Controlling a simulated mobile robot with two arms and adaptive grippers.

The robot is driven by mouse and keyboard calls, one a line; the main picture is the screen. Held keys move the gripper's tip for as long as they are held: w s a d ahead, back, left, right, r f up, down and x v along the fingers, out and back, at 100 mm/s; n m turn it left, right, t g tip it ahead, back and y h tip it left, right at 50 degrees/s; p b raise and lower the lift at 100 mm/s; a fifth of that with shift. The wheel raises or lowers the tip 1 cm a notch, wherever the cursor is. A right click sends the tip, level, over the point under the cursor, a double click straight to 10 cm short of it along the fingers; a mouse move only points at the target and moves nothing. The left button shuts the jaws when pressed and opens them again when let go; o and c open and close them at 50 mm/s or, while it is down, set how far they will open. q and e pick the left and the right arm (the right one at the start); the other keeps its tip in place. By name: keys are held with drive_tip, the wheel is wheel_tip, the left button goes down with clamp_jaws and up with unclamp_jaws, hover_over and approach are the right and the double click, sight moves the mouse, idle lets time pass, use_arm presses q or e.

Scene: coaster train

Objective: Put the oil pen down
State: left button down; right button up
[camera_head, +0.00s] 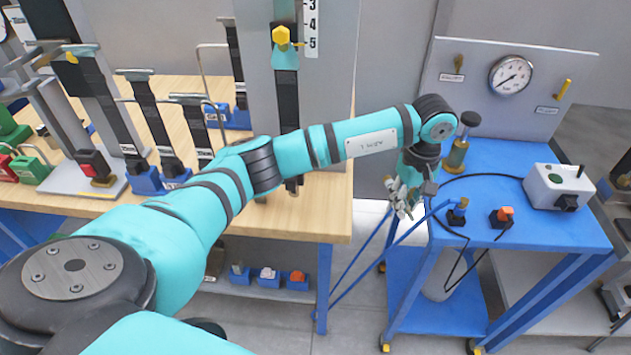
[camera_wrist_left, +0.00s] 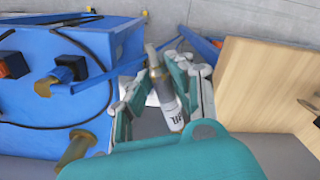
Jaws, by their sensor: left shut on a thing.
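My left gripper (camera_head: 402,200) hangs at the left edge of the blue cart (camera_head: 530,222), over the gap between the cart and the wooden bench (camera_head: 312,195). In the left wrist view its fingers (camera_wrist_left: 160,90) are shut on the oil pen (camera_wrist_left: 168,97), a slim grey and white cylinder with dark lettering and a brownish tip. The pen is held in the air, apart from both tabletops. In the head view the fingers mostly hide it. My right gripper is not in view.
The bench holds upright black tools and blue blocks (camera_head: 146,180). The cart's front middle is fairly clear.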

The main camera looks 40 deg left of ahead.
use_arm(q)
drive_tip(key=s+a+p, duration=0.2)
drive_tip(key=a, duration=0.3)
drive_tip(key=p, duration=0.3)
hover_over(338, 213)
drive_tip(key=d, duration=0.2)
drive_tip(key=shift+w+f, duration=0.45)
drive_tip(key=shift+f, duration=0.05)
drive_tip(key=shift+s+a+f, duration=0.1)
drive_tip(key=shift+a, duration=0.45)
drive_tip(key=shift+s+a, duration=0.25)
drive_tip(key=shift+a, duration=0.25)
wheel_tip(338, 213, down, 4)
drive_tip(key=shift+r+p, duration=0.25)
drive_tip(key=shift+p, duration=0.8)
drive_tip(key=shift+f, duration=0.15)
drive_tip(key=shift+f+b, duration=0.25)
drive_tip(key=shift+b, duration=0.1)
drive_tip(key=c, duration=1.2)
unclamp_jaws()
drive_tip(key=shift+r, duration=0.1)
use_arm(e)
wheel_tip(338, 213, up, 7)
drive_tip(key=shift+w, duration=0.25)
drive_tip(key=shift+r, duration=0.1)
use_arm(q)
drive_tip(key=shift+r, duration=0.1)
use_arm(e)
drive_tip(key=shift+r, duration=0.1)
